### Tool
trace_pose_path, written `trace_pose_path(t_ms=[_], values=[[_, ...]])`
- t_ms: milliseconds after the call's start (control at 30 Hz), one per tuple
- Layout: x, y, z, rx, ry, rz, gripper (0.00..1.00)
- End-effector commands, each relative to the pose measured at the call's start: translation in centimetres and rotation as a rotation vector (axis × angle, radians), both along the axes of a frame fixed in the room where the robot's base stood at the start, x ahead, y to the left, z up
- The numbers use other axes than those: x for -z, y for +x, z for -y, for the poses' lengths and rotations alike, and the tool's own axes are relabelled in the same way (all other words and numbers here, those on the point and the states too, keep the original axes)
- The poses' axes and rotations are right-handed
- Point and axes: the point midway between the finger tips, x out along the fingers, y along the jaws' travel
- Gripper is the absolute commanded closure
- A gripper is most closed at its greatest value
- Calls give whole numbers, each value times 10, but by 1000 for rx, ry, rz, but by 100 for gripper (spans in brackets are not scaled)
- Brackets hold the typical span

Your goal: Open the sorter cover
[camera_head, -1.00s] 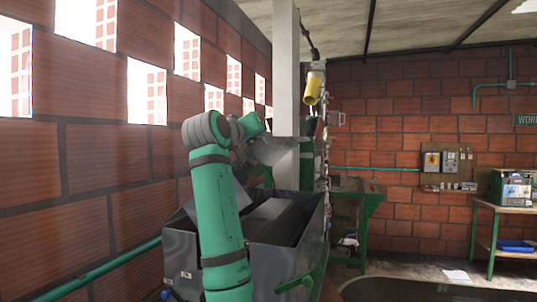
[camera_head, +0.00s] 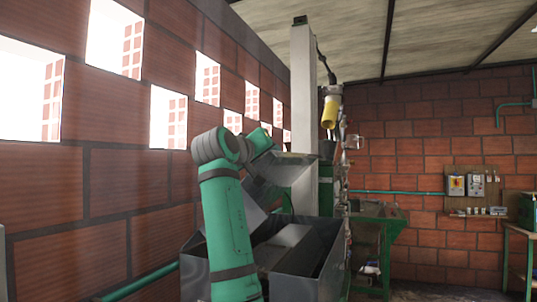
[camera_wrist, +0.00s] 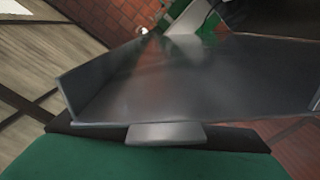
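A grey metal sheet, seemingly the sorter cover (camera_head: 285,172), stands tilted above the grey open-topped metal bin (camera_head: 318,232), beside the pale upright post. In the wrist view a broad grey metal panel (camera_wrist: 200,80) with a raised left wall fills the middle; it seems to be the same sheet. My green arm rises in front of the bin and bends toward the sheet, and its far end is hidden there. In the wrist view my gripper (camera_wrist: 165,133) shows as a light grey piece by the panel's near edge. Contact and finger opening cannot be made out.
A brick wall with bright openings runs close on the left, with a green pipe (camera_head: 140,286) low along it. A pale post (camera_head: 303,110) and a yellow cylinder (camera_head: 329,112) stand behind the bin. A workbench (camera_head: 518,245) is at the far right.

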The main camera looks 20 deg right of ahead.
Motion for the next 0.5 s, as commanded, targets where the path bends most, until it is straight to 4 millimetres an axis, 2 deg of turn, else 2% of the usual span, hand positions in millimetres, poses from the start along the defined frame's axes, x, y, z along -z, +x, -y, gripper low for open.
trace_pose_path(t_ms=[267,500], values=[[-1,-7,-6,-2,-1,3,69],[-1,-37,-29,1,-2,4,69]])
